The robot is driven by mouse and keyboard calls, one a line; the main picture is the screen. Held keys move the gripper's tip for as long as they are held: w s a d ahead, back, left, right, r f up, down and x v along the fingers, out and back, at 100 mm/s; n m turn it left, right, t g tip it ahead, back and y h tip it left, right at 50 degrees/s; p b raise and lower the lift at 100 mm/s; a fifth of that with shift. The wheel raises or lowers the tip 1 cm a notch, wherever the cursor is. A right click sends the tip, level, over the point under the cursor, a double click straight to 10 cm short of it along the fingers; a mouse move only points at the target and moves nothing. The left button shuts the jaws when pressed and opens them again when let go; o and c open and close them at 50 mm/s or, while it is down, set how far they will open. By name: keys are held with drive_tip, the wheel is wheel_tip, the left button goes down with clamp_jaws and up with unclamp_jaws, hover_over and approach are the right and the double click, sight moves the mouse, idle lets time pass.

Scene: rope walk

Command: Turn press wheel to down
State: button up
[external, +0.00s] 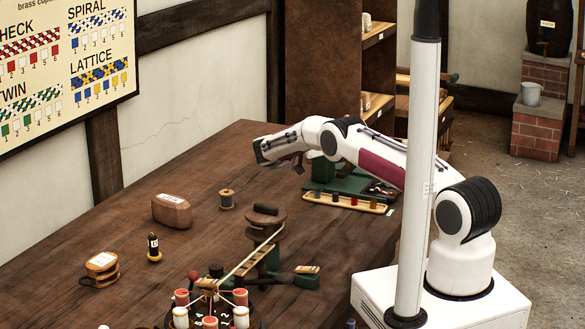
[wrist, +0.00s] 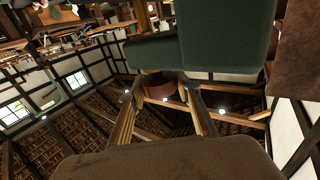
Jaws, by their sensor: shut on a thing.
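The green press (external: 340,183) stands at the far right part of the wooden table. My gripper (external: 299,164) is at its left side, low beside it, with my wrist lying nearly level. In the wrist view the two fingers of my gripper (wrist: 163,95) close on a reddish-brown rounded piece (wrist: 158,87), which looks like part of the press wheel. Green blocks of the press (wrist: 225,45) fill the top of that view. My gripper and arm hide much of the press in the external view, so the wheel's full outline and its turn angle cannot be told.
A tray of small coloured pieces (external: 345,203) lies in front of the press. A wooden post with a rope (external: 265,218) and a ring of bobbins (external: 211,311) stand nearer. A spool (external: 227,199) and wooden box (external: 172,211) are to the left.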

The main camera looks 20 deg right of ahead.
drive_tip(key=shift+d+g, duration=0.1)
drive_tip(key=shift+g, duration=0.2)
idle(0.4)
drive_tip(key=o, duration=1.1)
drive_tip(key=shift+s+a, duration=0.2)
drive_tip(key=shift+a, duration=1.05)
drive_tip(key=shift+s+a, duration=0.25)
drive_tip(key=shift+a, duration=0.95)
drive_tip(key=shift+s+a, duration=0.2)
drive_tip(key=shift+a, duration=1.05)
